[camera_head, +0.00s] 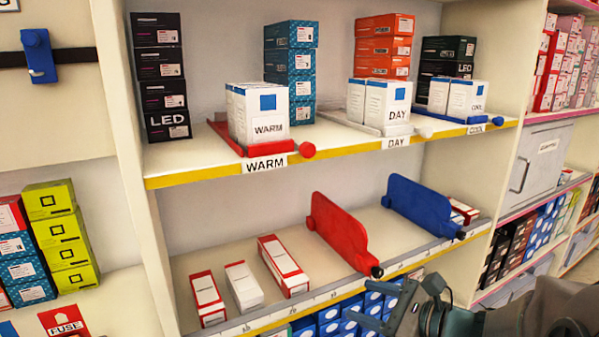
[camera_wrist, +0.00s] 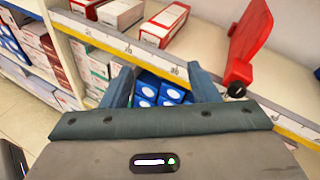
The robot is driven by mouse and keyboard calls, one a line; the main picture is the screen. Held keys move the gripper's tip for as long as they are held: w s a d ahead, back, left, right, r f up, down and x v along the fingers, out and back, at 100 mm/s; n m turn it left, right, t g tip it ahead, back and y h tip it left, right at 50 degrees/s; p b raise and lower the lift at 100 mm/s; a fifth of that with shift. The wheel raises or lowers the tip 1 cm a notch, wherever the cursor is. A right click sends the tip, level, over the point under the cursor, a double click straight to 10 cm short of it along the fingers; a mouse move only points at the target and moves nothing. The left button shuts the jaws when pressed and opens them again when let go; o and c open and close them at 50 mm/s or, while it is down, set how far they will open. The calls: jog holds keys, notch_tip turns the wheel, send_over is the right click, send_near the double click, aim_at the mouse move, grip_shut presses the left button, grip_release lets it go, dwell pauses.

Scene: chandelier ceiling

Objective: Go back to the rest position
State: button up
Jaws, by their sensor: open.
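My gripper (camera_head: 387,314) shows at the lower right of the head view, below and in front of the lower shelf's edge. In the wrist view its two fingers stand apart with nothing between them (camera_wrist: 161,84). Blue boxes (camera_wrist: 158,92) show beyond the gap, on a level under the lower shelf. My gripper touches nothing that I can see. My arm fills the lower right corner of the head view and hides part of the shelving there.
The lower shelf (camera_head: 345,282) holds red-and-white boxes (camera_head: 283,265), a red divider (camera_head: 341,235) and a blue divider (camera_head: 421,206). The upper shelf (camera_head: 345,152) holds boxes behind WARM, DAY and COOL labels. A grey cabinet (camera_head: 543,160) stands at right. Floor (camera_wrist: 25,115) shows at left in the wrist view.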

jog(key=s+a+r+n+g+h+p, duration=0.45)
jog(key=s+n+g+p, duration=0.45)
jog(key=n, duration=0.4)
jog(key=s+d+r+n+t+h+p, duration=0.1)
jog(key=s+d+r+n+h+p, duration=0.1)
jog(key=d+r+n+h+p, duration=0.3)
notch_tip(320, 180, up, 4)
jog(key=n+h+p, duration=0.1)
jog(key=n+p, duration=0.1)
jog(key=n, duration=0.3)
jog(key=shift+s+d+t+p, duration=0.15)
jog(key=shift+d+t+p, duration=0.1)
jog(key=shift+t+p, duration=0.1)
jog(key=shift+h, duration=0.25)
